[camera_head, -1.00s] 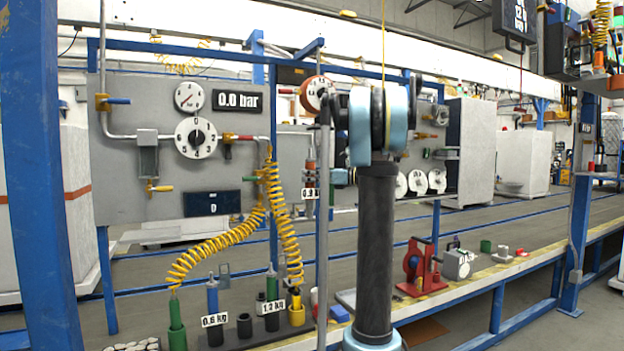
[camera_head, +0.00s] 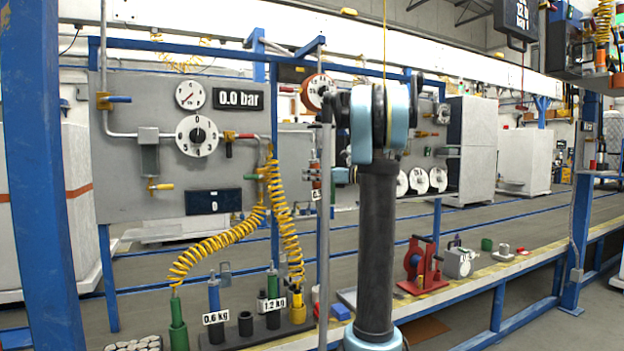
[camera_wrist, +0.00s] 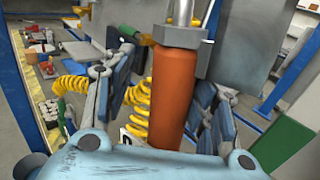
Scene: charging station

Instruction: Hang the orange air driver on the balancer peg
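The orange air driver (camera_wrist: 172,95) stands large in the middle of the wrist view, an orange cylinder under a grey collar. My gripper (camera_wrist: 166,75) has its fingers spread on either side of it. A gap shows between the left finger and the cylinder; the right finger is close, and contact there cannot be told. In the head view a small orange-red body (camera_head: 316,172) with a partly covered weight label hangs beside the grey post; it may be this driver. My gripper is hidden there. I cannot make out the balancer peg clearly.
Yellow coiled hoses (camera_head: 280,220) hang left of the grey post (camera_head: 324,220). Below, a dark tray holds green and blue tools (camera_head: 214,296) with weight labels. A red reel-like device (camera_head: 421,266) stands on the bench to the right. A gauge panel (camera_head: 185,80) fills the back left.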

